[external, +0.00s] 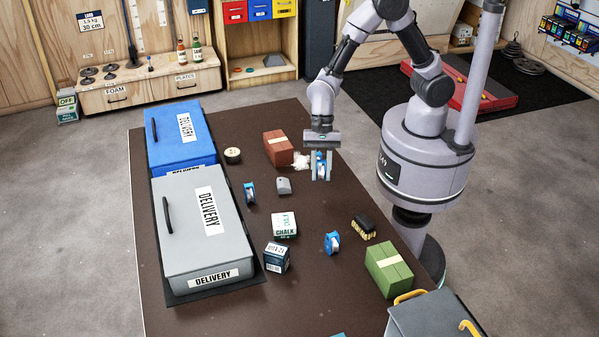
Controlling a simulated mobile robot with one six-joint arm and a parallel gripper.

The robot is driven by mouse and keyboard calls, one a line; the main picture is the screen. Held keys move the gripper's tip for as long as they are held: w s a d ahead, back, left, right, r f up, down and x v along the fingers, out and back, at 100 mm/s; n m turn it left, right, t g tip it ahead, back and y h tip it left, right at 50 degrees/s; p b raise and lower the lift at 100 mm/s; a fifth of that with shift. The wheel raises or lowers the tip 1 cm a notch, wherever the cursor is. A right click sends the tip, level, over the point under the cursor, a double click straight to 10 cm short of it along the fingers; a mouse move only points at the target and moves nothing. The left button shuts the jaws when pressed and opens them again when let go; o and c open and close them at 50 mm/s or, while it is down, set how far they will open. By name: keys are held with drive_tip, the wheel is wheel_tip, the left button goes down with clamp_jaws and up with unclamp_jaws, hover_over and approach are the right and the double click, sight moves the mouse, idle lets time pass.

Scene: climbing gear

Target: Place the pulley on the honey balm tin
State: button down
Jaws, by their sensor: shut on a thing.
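My gripper (321,168) points down over the far right part of the brown table and is shut on a blue and white wheel-like piece, which I take for the pulley (320,172). The fingers cover part of it. I cannot tell whether it touches the table. A small round tin with a pale top and dark side (232,155), likely the honey balm tin, stands beside the blue delivery box, to the left of my gripper. Its label is too small to read. Two similar blue and white wheels stand on the table, one at the left (250,194) and one nearer the front (332,243).
A red-brown block (277,149) and a small grey piece (284,187) lie between gripper and tin. Blue (168,140) and grey (180,235) delivery boxes line the left. A chalk box (285,226), dark box (277,258), brush (364,228) and green block (388,270) stand nearer.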

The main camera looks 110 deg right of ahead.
drive_tip(key=w+d+r+m+t+h+p, duration=0.1)
drive_tip(key=w+d+r+m+t, duration=0.15)
drive_tip(key=w+d+m, duration=0.7)
wheel_tip(320, 180, up, 4)
drive_tip(key=m+h+p, duration=0.1)
drive_tip(key=m+h, duration=0.2)
drive_tip(key=m, duration=0.1)
hover_over(229, 152)
drive_tip(key=a, duration=0.1)
drive_tip(key=f+b, duration=0.1)
drive_tip(key=f, duration=0.2)
drive_tip(key=f+b, duration=0.1)
drive_tip(key=f, duration=0.2)
drive_tip(key=f+b, duration=0.1)
drive_tip(key=f, duration=0.3)
drive_tip(key=shift+d+b, duration=0.3)
drive_tip(key=shift+d, duration=0.05)
drive_tip(key=shift+r, duration=0.2)
drive_tip(key=c, duration=1.5)
unclamp_jaws()
drive_tip(key=shift+f, duration=0.2)
drive_tip(key=shift+c, duration=0.2)
drive_tip(key=o, duration=0.4)
drive_tip(key=shift+o, duration=0.2)
